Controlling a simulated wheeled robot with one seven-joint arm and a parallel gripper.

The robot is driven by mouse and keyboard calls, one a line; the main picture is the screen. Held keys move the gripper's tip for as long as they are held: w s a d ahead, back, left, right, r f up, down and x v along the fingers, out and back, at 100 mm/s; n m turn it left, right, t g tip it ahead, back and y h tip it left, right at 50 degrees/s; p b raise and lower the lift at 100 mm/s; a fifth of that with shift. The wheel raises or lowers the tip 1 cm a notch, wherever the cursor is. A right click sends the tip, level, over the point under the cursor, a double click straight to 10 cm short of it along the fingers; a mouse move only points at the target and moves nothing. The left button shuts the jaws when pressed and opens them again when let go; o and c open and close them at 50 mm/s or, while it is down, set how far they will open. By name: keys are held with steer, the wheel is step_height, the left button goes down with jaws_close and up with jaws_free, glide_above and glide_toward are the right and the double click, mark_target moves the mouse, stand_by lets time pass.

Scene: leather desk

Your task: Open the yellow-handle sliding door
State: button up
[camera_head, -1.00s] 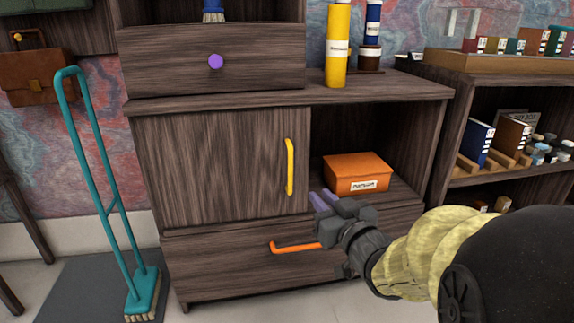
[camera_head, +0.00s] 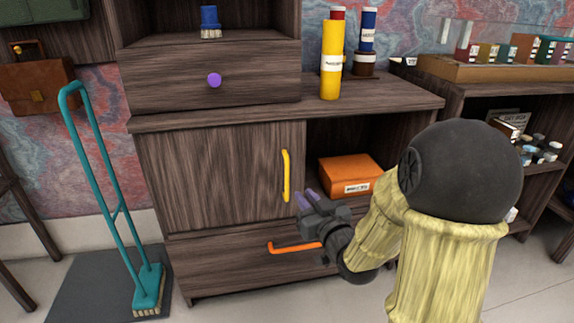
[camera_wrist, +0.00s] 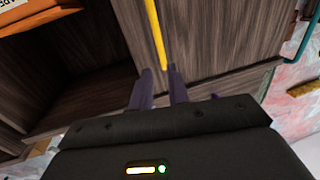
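The sliding door (camera_head: 215,180) is a dark wood panel covering the left part of the cabinet; the right part is an open compartment. Its yellow handle (camera_head: 286,175) is a vertical bar near the door's right edge. My gripper (camera_head: 305,197) has purple fingers and is just right of the handle's lower end. In the wrist view, the yellow handle (camera_wrist: 155,35) runs down toward the fingers (camera_wrist: 160,85), which are apart with a narrow gap and nothing seen between them. The handle's lower end shows just beyond the fingertips.
An orange box (camera_head: 348,175) sits in the open compartment. An orange-handled drawer (camera_head: 225,265) is below the door, and a purple-knobbed drawer (camera_head: 190,75) above. Yellow and dark bottles stand on the cabinet top. A teal broom (camera_head: 105,190) leans at left.

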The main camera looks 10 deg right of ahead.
mark_target(288, 175)
steer(key=w+p, duration=0.2)
steer(key=w, duration=0.2)
steer(key=w+a+p, duration=0.1)
steer(key=w+p, duration=0.2)
steer(key=w+a+p, duration=0.1)
steer(key=w+p, duration=0.2)
steer(key=w, duration=0.1)
steer(key=shift+w+a, duration=0.15)
steer(key=shift+w, duration=0.2)
jaws_close()
